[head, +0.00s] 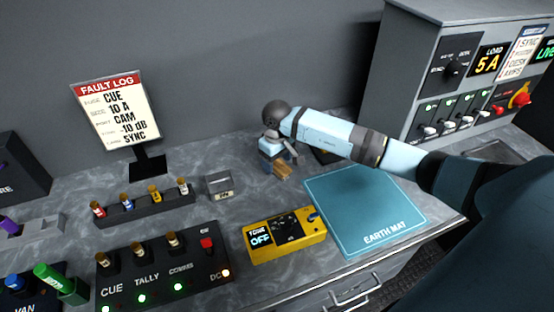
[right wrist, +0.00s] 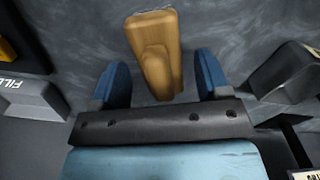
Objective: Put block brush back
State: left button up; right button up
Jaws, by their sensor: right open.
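The block brush (head: 282,173), a light wooden block with a raised grip, lies on the grey marbled worktop in the middle of the head view. In the right wrist view the brush (right wrist: 150,38) lies ahead of the jaws, its near end between the two blue fingers. My right gripper (head: 284,162) points down over it and hides part of it. The right gripper (right wrist: 162,66) is open, with a gap on both sides of the brush. Whether the fingers reach down beside it is hard to tell. My left gripper is in neither view.
A small grey holder (head: 218,185) stands left of the brush. A dark block (head: 326,156) is partly hidden behind my right arm. A yellow tone meter (head: 285,236) and a blue earth mat (head: 365,208) lie in front. A fuse rack (head: 145,207) stands further left.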

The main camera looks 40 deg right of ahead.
jog(key=shift+r, duration=0.45)
notch_tip(320, 180, up, 11)
jog(key=b, duration=0.1)
jog(key=shift+r+b, duration=0.2)
jog(key=shift+b, duration=0.1)
